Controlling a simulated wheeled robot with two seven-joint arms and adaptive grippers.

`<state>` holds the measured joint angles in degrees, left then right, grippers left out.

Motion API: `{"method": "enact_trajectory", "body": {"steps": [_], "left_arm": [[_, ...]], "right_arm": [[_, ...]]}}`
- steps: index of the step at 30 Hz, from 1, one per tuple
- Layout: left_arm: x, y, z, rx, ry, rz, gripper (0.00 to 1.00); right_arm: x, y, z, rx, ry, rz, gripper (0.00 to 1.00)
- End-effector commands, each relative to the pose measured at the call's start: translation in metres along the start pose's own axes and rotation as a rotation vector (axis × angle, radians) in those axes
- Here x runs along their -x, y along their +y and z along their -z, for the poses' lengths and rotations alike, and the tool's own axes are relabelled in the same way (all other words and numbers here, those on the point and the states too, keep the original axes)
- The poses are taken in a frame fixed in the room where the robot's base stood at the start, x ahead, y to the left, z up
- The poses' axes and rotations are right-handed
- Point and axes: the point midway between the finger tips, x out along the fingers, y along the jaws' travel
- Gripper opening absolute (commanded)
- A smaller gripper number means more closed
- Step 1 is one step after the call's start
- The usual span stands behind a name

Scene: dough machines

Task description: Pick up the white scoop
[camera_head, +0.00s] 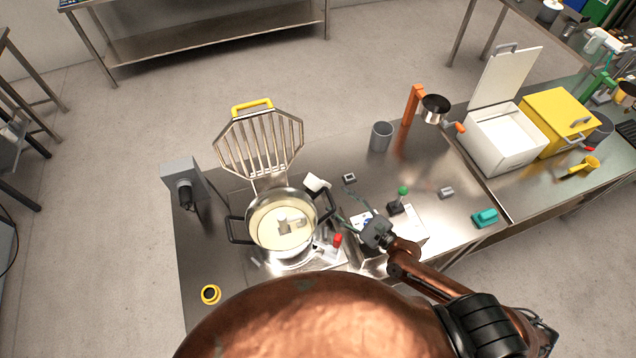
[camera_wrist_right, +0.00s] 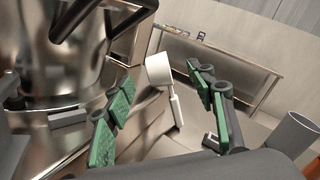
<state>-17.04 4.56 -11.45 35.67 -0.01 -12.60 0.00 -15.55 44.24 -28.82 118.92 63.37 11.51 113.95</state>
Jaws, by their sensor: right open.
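The white scoop (camera_head: 316,183) lies beside the right rim of the metal bowl, seen from above. In the right wrist view the white scoop (camera_wrist_right: 160,72) shows between my fingers, beyond their tips, with its handle pointing down. My right gripper (camera_head: 342,206) comes in from the lower right and points at the scoop. Its green-padded fingers (camera_wrist_right: 158,82) are spread and hold nothing; the scoop looks apart from both. My left gripper is not in view.
The metal bowl (camera_head: 262,235) with pale dough is close left of the gripper, its wire guard (camera_head: 257,143) raised. A grey cup (camera_head: 381,136), an orange stand (camera_head: 411,104) and a white bin (camera_head: 528,158) stand to the right. A red knob (camera_head: 338,240) is near the bowl.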

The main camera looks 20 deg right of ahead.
Motion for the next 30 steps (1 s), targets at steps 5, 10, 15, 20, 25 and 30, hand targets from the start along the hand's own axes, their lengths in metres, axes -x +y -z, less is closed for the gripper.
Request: {"method": "enact_trajectory", "body": {"steps": [5,10,15,20,25,30], "left_arm": [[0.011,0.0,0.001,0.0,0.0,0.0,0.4],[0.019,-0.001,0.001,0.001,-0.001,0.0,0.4],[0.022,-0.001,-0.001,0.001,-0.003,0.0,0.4],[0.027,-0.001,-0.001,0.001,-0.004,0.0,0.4],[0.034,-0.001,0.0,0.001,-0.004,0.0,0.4],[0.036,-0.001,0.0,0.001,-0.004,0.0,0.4]], "right_arm": [[-0.022,0.003,-0.003,-0.031,0.001,-0.004,0.51],[-0.05,0.003,-0.001,-0.028,0.002,-0.005,0.51],[-0.063,0.004,0.001,-0.027,0.004,-0.005,0.51],[-0.079,0.006,0.002,-0.025,0.003,-0.005,0.51],[-0.104,0.009,0.004,-0.025,0.002,-0.005,0.51],[-0.116,0.01,0.005,-0.026,0.004,-0.006,0.51]]}}
